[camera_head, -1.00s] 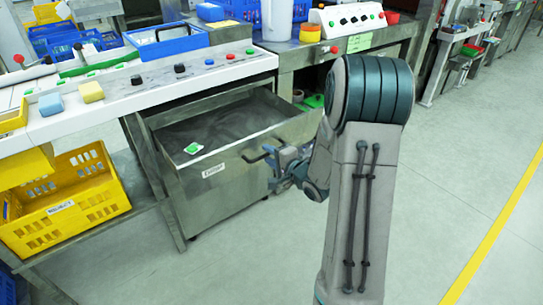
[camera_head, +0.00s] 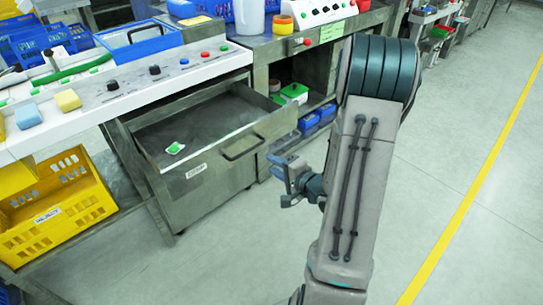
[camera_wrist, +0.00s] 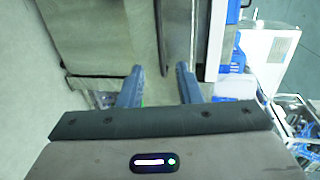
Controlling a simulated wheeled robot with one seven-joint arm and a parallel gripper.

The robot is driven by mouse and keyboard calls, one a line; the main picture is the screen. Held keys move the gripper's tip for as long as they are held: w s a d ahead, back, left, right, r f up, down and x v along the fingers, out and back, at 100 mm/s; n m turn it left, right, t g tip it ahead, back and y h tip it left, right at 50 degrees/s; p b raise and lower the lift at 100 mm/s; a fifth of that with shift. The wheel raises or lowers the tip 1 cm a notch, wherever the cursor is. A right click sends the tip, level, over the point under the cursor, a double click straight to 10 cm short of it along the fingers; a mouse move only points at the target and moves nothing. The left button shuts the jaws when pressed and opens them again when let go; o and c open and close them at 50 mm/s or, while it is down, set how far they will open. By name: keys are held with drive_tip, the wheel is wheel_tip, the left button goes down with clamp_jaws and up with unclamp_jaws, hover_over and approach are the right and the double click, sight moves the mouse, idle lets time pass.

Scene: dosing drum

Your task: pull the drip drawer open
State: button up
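The drip drawer (camera_head: 212,172) is a grey metal drawer under the white console at left. It stands pulled out, with its inside showing and a small green-and-white piece (camera_head: 175,148) lying in it. Its front carries a white label and a dark bar handle (camera_head: 243,148). My gripper (camera_head: 281,181) is to the right of the handle and apart from it, in front of the drawer's right side. In the wrist view my gripper (camera_wrist: 159,78) has its two fingers spread with nothing between them. The handle cannot be made out there.
A white console (camera_head: 130,88) with buttons runs above the drawer. A yellow crate (camera_head: 62,214) stands on a low shelf at left. A bench shelf with blue bins (camera_head: 309,122) is behind my gripper. The floor in front and to the right is clear.

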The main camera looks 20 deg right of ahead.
drive_tip(key=p+v, duration=0.1)
drive_tip(key=p, duration=0.4)
drive_tip(key=shift+s+r, duration=0.25)
drive_tip(key=shift+s, duration=0.05)
drive_tip(key=shift+s+f, duration=0.15)
wheel_tip(320, 180, up, 15)
drive_tip(key=n+g+h+p, duration=0.6)
drive_tip(key=n+p, duration=0.1)
drive_tip(key=n, duration=0.1)
drive_tip(key=s+a+r+n+g+y+p, duration=0.1)
drive_tip(key=s+a+r+n+g+p, duration=0.4)
drive_tip(key=s+a+r, duration=0.7)
drive_tip(key=s+r+n+g, duration=0.1)
drive_tip(key=s+r, duration=0.2)
drive_tip(key=s, duration=0.1)
